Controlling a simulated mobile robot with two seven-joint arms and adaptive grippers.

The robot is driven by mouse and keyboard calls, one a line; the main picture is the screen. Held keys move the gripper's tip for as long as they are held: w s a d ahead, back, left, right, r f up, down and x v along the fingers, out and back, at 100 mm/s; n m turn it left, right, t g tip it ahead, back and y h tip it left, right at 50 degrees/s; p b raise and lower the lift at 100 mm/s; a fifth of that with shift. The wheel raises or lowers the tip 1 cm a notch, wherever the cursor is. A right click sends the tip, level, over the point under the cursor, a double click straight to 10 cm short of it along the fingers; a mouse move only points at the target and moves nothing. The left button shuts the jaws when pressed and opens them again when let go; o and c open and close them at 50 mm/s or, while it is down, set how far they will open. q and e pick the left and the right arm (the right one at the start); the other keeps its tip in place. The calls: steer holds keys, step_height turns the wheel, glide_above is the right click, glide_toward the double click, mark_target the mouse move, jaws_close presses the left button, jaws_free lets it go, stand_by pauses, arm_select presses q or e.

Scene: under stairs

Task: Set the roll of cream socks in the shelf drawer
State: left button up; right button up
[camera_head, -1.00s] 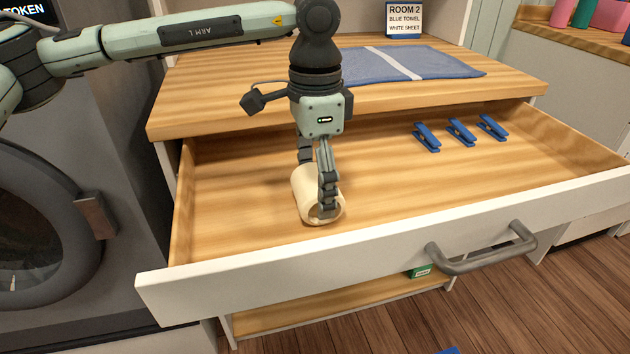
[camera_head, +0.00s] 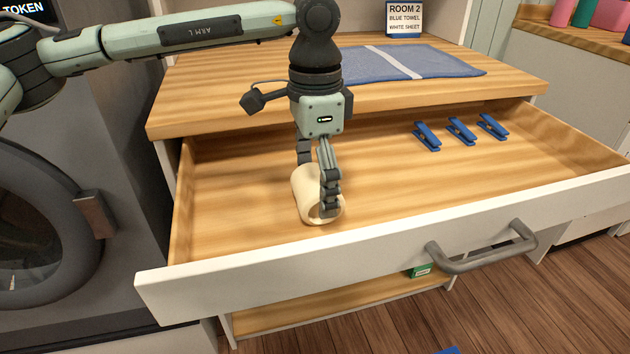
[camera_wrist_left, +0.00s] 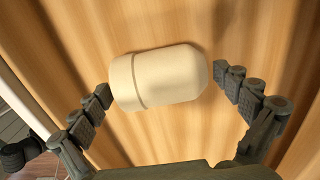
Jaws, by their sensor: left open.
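The roll of cream socks (camera_head: 308,196) lies on its side on the floor of the open shelf drawer (camera_head: 240,215), in its left part. It also shows in the left wrist view (camera_wrist_left: 160,78). My left gripper (camera_head: 317,190) points down over the roll with one finger on each side. In the left wrist view its fingers (camera_wrist_left: 160,95) are spread, and a gap shows between the right finger and the roll; the left fingertip is very close to the roll's end, and I cannot tell if it touches. My right gripper is in neither view.
Several blue clothes pegs (camera_head: 461,132) lie at the right back of the drawer. A blue towel (camera_head: 405,64) with a white stripe lies on the wooden top, by a Room 2 card (camera_head: 404,18). The drawer front has a grey handle (camera_head: 482,250). The drawer's middle is bare.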

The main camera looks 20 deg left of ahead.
mark_target(315, 177)
arm_select(q)
steer(key=shift+r, duration=0.5)
step_height(315, 177, up, 10)
steer(key=shift+r, duration=0.65)
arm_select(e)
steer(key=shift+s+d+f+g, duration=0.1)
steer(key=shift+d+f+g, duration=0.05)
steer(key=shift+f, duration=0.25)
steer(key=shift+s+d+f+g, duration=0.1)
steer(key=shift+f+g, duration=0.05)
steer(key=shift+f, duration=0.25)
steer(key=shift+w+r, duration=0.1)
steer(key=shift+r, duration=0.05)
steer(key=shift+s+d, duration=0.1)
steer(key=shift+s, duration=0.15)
